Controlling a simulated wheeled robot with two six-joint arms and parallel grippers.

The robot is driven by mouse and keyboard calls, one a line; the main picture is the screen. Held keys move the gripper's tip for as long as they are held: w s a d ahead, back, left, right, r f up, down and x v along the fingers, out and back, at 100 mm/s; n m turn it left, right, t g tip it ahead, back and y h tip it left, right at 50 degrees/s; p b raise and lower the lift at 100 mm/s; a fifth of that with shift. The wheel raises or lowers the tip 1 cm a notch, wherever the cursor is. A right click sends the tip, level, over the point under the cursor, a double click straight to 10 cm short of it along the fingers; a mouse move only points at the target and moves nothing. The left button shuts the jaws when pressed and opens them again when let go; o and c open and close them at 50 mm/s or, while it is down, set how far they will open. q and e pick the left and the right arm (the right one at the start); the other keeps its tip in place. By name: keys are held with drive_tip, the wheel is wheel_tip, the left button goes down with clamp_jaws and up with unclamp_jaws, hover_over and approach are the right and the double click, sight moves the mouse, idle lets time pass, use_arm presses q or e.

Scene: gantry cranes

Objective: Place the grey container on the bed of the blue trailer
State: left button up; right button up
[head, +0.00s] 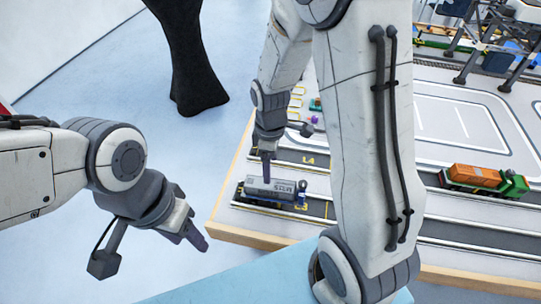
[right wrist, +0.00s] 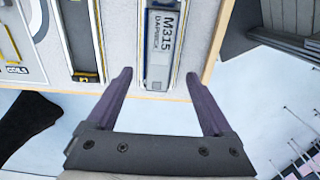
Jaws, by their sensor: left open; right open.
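The grey container (head: 270,187) sits on the bed of the blue trailer (head: 302,196), which stands in a lane near the front left of the board. In the right wrist view the container (right wrist: 165,35) lies lengthwise on the trailer (right wrist: 156,84), just beyond the fingertips. My right gripper (head: 267,172) is open and empty, above the container; its fingers (right wrist: 158,78) are spread to either side and do not visibly touch it. My left gripper (head: 197,242) is open and empty, off the board to the left. The right arm hides part of the board.
A green truck with an orange container (head: 475,176) stands in a lane at the right. Dark gantry crane legs (head: 480,62) stand at the back right. The board's wooden edge (head: 262,237) runs along the front. A black column-like object (head: 192,60) stands on the floor.

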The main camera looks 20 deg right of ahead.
drive_tip(key=s+a+r+m, duration=0.1)
drive_tip(key=s+a+r, duration=0.5)
drive_tip(key=a+r, duration=0.2)
drive_tip(key=s+a+r+m, duration=0.1)
drive_tip(key=s+a+r, duration=0.1)
drive_tip(key=s, duration=0.4)
drive_tip(key=s+a+r+m+y, duration=0.1)
drive_tip(key=s+a+r+m, duration=0.1)
drive_tip(key=s, duration=0.4)
drive_tip(key=shift+a, duration=0.25)
drive_tip(key=shift+r, duration=0.1)
